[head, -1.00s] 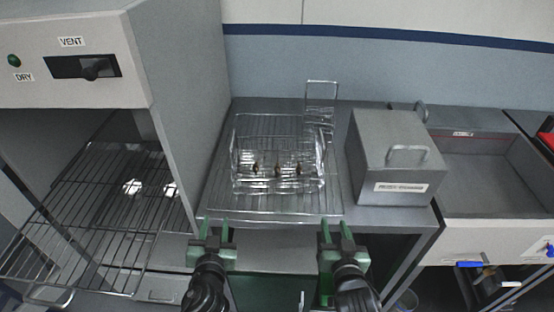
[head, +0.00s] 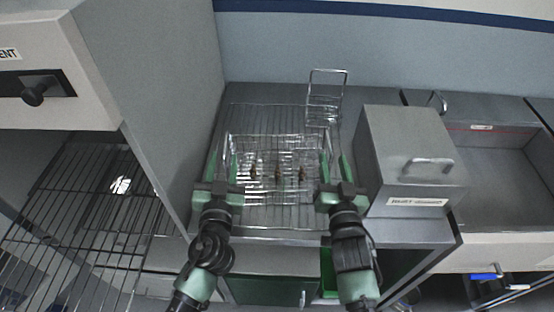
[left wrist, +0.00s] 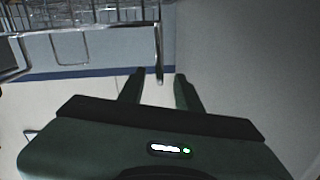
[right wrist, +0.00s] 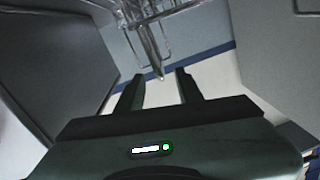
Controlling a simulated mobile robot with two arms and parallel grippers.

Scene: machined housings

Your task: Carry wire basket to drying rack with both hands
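The wire basket (head: 275,198) sits on a wire rack (head: 265,222) on the counter, with a few small brown pieces in it. My left gripper (head: 223,163) is open at the basket's left side; in the left wrist view a basket bar (left wrist: 159,55) reaches down between its fingers, with gaps showing. My right gripper (head: 336,163) is open at the basket's right side; in the right wrist view a bar (right wrist: 154,58) ends between its fingers, with gaps. Another wire rack (head: 85,205) is inside the cabinet at left. Which one is the drying rack is not labelled.
The grey cabinet wall (head: 165,90) rises close to my left arm. A grey lidded box (head: 410,150) stands just right of my right gripper. A wire stand (head: 325,105) is behind the basket. A grey basin (head: 500,165) lies at far right.

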